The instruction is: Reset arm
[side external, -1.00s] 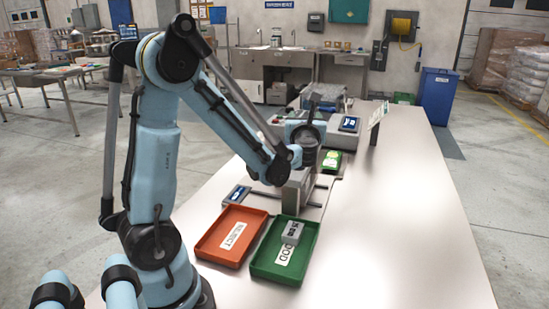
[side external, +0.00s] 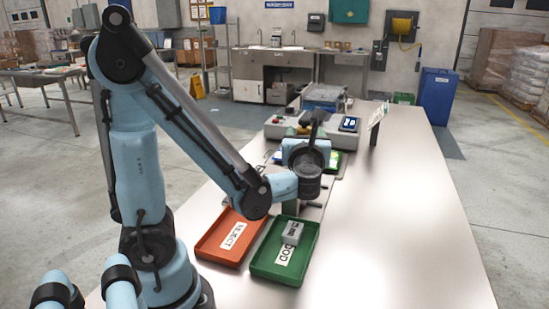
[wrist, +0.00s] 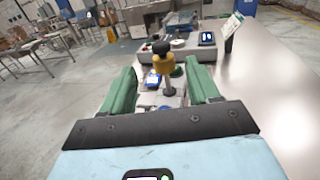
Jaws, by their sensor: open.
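My arm is bent out over the table, with its end above the space behind the trays. My gripper (wrist: 162,86) is open and empty; in the wrist view its two green fingers stand wide apart. In the side view my gripper (side external: 299,207) points down behind the green tray and is partly hidden by the wrist. A yellow and black knob on a grey stem (wrist: 164,66) shows between the fingers in the wrist view; I cannot tell its distance.
An orange tray (side external: 208,247) labelled REJECT and a green tray (side external: 259,265) stand side by side. A small grey block (side external: 293,233) lies in the green tray. A weigher with a display (side external: 349,124) stands farther back. The table's right side is clear.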

